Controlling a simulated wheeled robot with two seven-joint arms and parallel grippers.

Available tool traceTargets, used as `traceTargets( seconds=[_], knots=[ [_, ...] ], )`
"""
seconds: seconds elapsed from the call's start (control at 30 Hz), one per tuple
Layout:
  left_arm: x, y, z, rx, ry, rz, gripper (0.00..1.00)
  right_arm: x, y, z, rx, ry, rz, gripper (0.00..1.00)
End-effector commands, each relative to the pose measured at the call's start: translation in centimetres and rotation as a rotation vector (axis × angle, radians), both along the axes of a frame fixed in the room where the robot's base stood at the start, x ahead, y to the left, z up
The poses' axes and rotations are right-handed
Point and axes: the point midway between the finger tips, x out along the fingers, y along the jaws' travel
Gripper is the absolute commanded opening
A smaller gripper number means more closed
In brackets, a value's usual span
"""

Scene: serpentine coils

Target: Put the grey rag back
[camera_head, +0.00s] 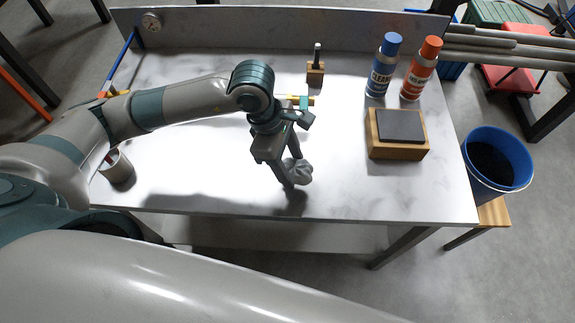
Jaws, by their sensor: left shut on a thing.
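My left gripper (289,178) reaches over the front middle of the white marbled table (210,198), pointing down. It is shut on the grey rag (301,171), a small crumpled bundle at its fingertips. The rag is near the table's front edge, with a dark shadow close below it. I cannot tell whether it touches the table top. My right gripper is not in view.
A wooden block with a dark top (399,126) lies to the right. Behind it stand a blue bottle (382,67) and an orange bottle (421,70). A small wooden stand (315,74) is at the back. A cup (116,168) is at left. A blue bucket (495,160) stands off the table.

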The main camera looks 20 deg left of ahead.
Motion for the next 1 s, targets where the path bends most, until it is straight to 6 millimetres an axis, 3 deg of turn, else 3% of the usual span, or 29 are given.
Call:
traceTargets(
  seconds=[0.13, 0.53, 0.8, 1.0],
  knots=[
    [0.4, 1.0, -0.5, 0.0, 0.0, 0.0, 0.23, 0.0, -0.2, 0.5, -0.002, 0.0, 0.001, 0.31],
    [0.4, 1.0, -0.9, 0.0, 0.0, 0.0, 0.23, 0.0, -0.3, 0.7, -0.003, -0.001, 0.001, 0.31],
    [0.4, 1.0, -3.7, 0.001, 0.003, 0.001, 0.23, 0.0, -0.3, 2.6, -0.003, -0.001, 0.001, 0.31],
    [0.5, 1.0, -4.7, 0.0, -0.002, -0.001, 0.23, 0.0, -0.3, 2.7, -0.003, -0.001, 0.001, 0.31]
  ],
)
